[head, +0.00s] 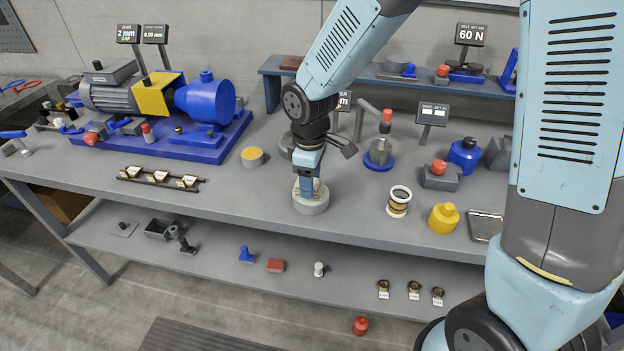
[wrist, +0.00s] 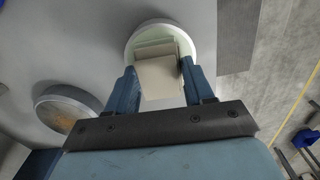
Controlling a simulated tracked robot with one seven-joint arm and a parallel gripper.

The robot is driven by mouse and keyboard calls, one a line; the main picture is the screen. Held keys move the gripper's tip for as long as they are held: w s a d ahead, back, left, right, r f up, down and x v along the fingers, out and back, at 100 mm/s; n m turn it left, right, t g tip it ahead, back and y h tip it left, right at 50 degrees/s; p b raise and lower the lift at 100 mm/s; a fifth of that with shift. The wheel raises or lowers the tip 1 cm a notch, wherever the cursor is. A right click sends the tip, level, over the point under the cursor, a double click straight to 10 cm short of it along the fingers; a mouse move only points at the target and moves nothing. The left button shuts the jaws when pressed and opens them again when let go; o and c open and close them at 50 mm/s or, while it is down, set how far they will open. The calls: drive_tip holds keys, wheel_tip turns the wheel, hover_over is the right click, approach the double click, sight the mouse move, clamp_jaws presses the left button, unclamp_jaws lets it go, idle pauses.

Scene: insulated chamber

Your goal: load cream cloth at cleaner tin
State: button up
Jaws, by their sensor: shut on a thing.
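My gripper (head: 308,190) points down at the cleaner tin (head: 311,207), a round pale tin on the bench top. In the wrist view my gripper (wrist: 158,78) is shut on the cream cloth (wrist: 160,78), a folded, squarish pad between the blue fingers. The cloth lies over the mouth of the tin, whose white rim and pale green inside (wrist: 180,37) show around it. The fingertips reach to the tin's opening. I cannot tell whether the cloth touches the green surface.
A tin with a yellow-orange top (head: 252,157) stands left of the cleaner tin. A blue pump with a motor (head: 160,105) fills the bench's left. Bare bench lies around the tin's front.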

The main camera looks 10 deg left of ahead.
drive_tip(key=shift+r, duration=3.45)
